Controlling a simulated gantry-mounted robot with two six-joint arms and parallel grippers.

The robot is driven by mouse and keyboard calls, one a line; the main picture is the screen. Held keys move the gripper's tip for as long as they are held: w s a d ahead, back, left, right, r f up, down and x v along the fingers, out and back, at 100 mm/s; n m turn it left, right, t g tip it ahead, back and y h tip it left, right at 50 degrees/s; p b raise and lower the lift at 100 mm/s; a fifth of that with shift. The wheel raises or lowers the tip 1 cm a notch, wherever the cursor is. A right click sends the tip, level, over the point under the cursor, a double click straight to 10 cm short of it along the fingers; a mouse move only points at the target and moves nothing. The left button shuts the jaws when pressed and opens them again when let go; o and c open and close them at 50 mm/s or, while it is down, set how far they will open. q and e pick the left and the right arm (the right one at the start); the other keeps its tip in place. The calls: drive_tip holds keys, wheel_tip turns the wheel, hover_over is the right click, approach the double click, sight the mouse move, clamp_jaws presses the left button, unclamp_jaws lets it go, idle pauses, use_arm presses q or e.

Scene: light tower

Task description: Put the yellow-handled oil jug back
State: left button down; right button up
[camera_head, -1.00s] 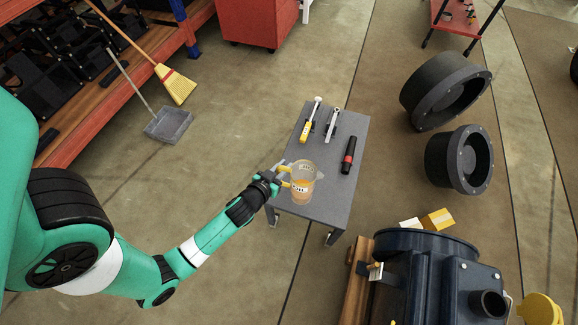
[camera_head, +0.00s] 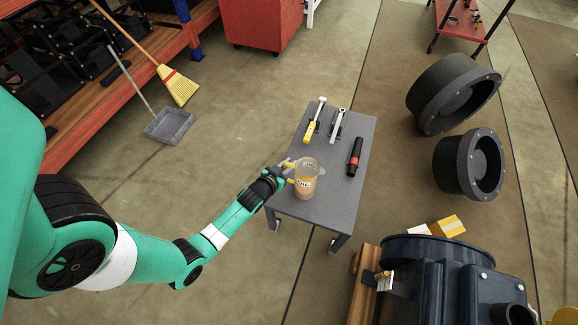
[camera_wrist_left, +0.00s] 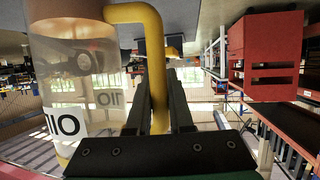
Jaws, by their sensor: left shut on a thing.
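The oil jug (camera_head: 306,180) is a clear jug with amber oil, a label and a yellow handle. In the head view it is at the near left part of the small grey table (camera_head: 335,205); I cannot tell whether its base touches the top. My left gripper (camera_head: 284,176) is shut on the jug's yellow handle, reaching in from the left. In the left wrist view the yellow handle (camera_wrist_left: 154,70) runs down between the gripper's fingers (camera_wrist_left: 158,108), and the jug body (camera_wrist_left: 75,75) with its "OIL" label is on the left. My right gripper is not in view.
A yellow tool (camera_head: 314,120), a wrench (camera_head: 337,126) and a black-and-red flashlight-like tool (camera_head: 355,157) lie on the table's far half. A large dark motor-like machine (camera_head: 440,280) stands at the near right. Black round parts (camera_head: 468,165) lie on the floor to the right.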

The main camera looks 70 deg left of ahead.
use_arm(q)
drive_tip(key=shift+w, duration=0.1)
drive_tip(key=c, duration=0.8)
unclamp_jaws()
drive_tip(key=p+v, duration=0.3)
drive_tip(key=v, duration=0.9)
drive_tip(key=shift+r, duration=0.1)
